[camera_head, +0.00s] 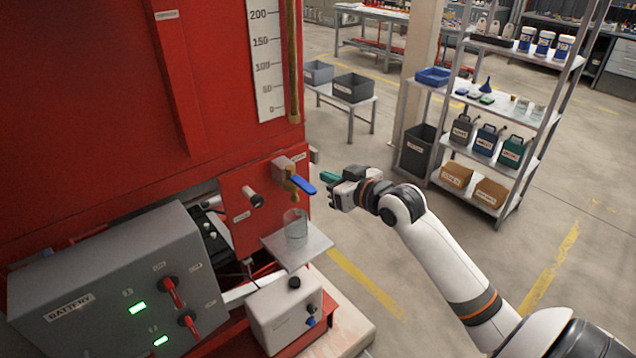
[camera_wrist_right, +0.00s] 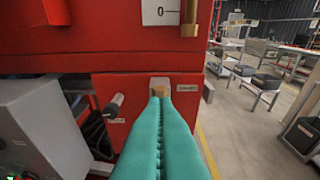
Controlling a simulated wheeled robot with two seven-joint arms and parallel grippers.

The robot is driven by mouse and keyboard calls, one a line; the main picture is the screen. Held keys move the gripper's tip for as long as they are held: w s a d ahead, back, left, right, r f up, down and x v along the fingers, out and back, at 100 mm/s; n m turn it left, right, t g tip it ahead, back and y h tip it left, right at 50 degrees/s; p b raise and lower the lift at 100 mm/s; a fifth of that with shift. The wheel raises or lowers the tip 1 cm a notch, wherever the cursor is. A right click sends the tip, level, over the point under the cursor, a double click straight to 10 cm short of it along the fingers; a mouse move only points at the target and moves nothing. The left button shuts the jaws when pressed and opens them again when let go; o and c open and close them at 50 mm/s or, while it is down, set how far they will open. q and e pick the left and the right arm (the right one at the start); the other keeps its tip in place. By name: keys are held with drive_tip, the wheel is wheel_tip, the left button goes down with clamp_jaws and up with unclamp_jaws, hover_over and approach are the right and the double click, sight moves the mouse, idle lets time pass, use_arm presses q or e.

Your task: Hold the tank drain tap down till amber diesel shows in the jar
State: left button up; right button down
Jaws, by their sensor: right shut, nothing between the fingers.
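The tank drain tap (camera_head: 290,178) is a brass valve with a blue lever on the red panel. Its lever (camera_head: 304,187) sticks out to the right in the head view. A clear glass jar (camera_head: 295,226) stands below the tap on a small grey shelf (camera_head: 318,246); no amber liquid is visible in it. My right gripper (camera_head: 328,177) has teal fingers, shut and empty, just right of the lever in the head view. In the right wrist view the teal fingers (camera_wrist_right: 160,100) hide most of the tap; contact cannot be told. My left gripper is not in view.
A grey battery box (camera_head: 120,285) with green lights and red switches stands at the left. A white container (camera_head: 284,315) sits below the jar's shelf. A sight gauge (camera_head: 265,60) is above. Shelving (camera_head: 500,120) stands at the right, with open floor between.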

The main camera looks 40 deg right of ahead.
sight(304, 185)
drive_tip(key=w+f+p, duration=0.2)
drive_tip(key=w+f, duration=0.2)
drive_tip(key=f, duration=0.1)
drive_tip(key=shift+w+a, duration=0.15)
drive_tip(key=shift+f, duration=0.1)
